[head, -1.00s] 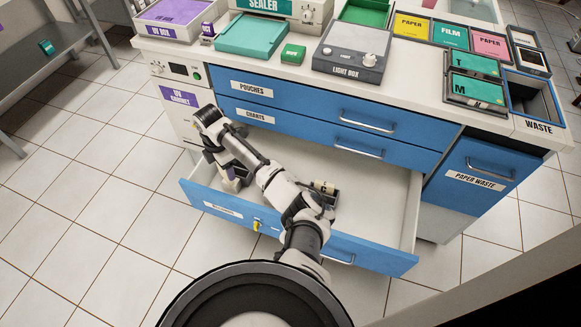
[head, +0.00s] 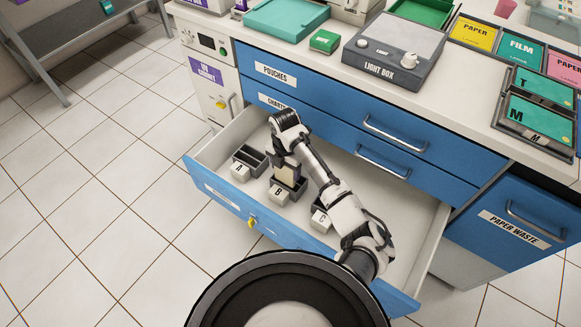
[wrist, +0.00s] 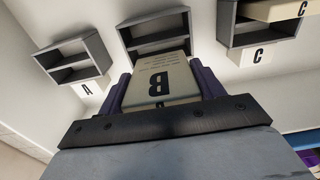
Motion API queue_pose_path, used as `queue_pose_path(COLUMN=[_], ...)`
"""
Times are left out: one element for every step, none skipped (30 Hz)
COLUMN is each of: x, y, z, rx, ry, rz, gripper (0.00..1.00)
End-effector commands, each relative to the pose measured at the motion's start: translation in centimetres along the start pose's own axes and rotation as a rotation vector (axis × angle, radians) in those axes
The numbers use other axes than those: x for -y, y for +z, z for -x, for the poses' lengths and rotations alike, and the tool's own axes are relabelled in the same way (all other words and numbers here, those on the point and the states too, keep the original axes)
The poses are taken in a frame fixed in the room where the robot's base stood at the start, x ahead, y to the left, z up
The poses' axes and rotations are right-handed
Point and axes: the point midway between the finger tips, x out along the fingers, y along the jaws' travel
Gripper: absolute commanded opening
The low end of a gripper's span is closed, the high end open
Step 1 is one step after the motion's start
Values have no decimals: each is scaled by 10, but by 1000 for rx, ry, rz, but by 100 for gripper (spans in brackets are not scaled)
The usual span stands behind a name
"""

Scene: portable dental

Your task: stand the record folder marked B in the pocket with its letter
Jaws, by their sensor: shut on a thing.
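The record folder marked B (wrist: 160,80) is cream, with its letter facing the wrist camera. My gripper (wrist: 163,90) is shut on it, with a purple finger on either side. In the head view the folder (head: 286,175) is held upright at the grey pocket marked B (head: 274,193), the middle pocket in the open drawer. The wrist view shows this pocket's open compartment (wrist: 152,42) just beyond the folder's far end. I cannot tell whether the folder's lower edge is inside the pocket or just above it.
Pocket A (head: 239,172) stands to the left and looks empty. Pocket C (head: 319,221) is to the right, partly behind my arm; a folder marked C (wrist: 275,10) shows at it. The POUCHES drawer (head: 300,78) above is closed.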

Motion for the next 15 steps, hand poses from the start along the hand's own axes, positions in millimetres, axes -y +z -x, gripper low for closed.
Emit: queue_pose_path(x=[0, 0, 0, 0, 0, 0, 0, 0, 0, 0, 0, 0, 0, 0, 0], y=[0, 0, 0, 0, 0, 0, 0, 0, 0, 0, 0, 0, 0, 0, 0], z=[-3, -5, -8, -10, -12, -15, -18, -21, -25, -28, -31, -35, -38, -41, -44], rx=[0, 0, 0, 0, 0, 0, 0, 0, 0, 0, 0, 0, 0, 0, 0], ry=[0, 0, 0, 0, 0, 0, 0, 0, 0, 0, 0, 0, 0, -1, -1], rz=[0, -1, -1, -1, -2, -2, -2, -3, -3, -3, -3, -3, -3, -3, -3], gripper=[44, 44, 44, 44, 44, 44, 44, 44, 44, 44, 44, 44, 44, 44, 44])
